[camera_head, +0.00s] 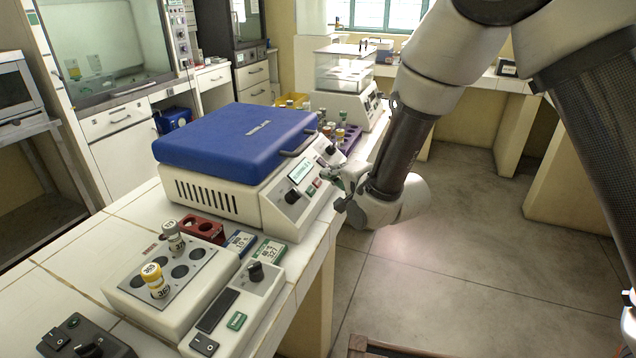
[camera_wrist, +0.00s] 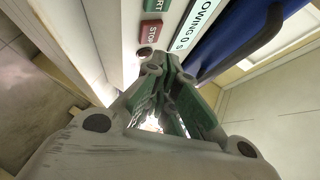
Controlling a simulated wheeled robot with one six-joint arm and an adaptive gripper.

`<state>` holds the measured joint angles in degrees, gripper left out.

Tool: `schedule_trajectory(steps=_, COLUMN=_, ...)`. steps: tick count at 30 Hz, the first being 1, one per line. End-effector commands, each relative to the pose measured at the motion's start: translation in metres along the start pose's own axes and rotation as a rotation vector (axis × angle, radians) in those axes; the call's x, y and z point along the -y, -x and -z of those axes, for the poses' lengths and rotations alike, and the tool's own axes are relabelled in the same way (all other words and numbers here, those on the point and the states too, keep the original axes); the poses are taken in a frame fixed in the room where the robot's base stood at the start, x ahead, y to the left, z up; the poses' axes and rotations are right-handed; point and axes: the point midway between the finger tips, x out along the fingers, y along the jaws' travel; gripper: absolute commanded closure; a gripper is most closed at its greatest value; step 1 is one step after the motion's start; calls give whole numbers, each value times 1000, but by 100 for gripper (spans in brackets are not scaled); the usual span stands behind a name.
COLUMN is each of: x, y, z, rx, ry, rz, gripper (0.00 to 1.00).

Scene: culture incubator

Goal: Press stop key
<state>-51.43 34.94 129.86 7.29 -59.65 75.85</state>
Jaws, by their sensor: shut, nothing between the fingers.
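The culture incubator is a cream box with a blue lid (camera_head: 235,138) on the bench in the head view. Its sloping front panel has a lit display (camera_head: 301,171), which also shows in the wrist view (camera_wrist: 197,25) with partly cut-off text. The red stop key (camera_wrist: 149,32) is in the wrist view at the upper middle, with a green start key (camera_wrist: 152,5) beside it. My gripper (camera_wrist: 162,62) is shut and empty. Its tips are just below the stop key in the wrist view; I cannot tell whether they touch the panel. In the head view my gripper (camera_head: 333,178) is beside the panel.
A block heater (camera_head: 190,300) with a yellow-capped vial (camera_head: 154,277) stands nearer on the bench. A purple rack (camera_head: 350,139) with vials and a clear-hooded device (camera_head: 343,75) stand behind the incubator. A dark handle (camera_wrist: 250,44) is close by. The floor at right is open.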

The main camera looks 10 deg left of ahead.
Motion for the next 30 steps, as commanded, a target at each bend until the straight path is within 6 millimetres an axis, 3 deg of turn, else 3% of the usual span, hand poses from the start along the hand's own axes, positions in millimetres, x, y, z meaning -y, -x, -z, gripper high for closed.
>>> schedule_trajectory(steps=12, x=20, y=28, z=20, rx=-1, ry=0, rz=1, gripper=100)
schedule_trajectory(steps=30, x=22, y=30, z=22, rx=0, ry=0, rz=-1, gripper=100)
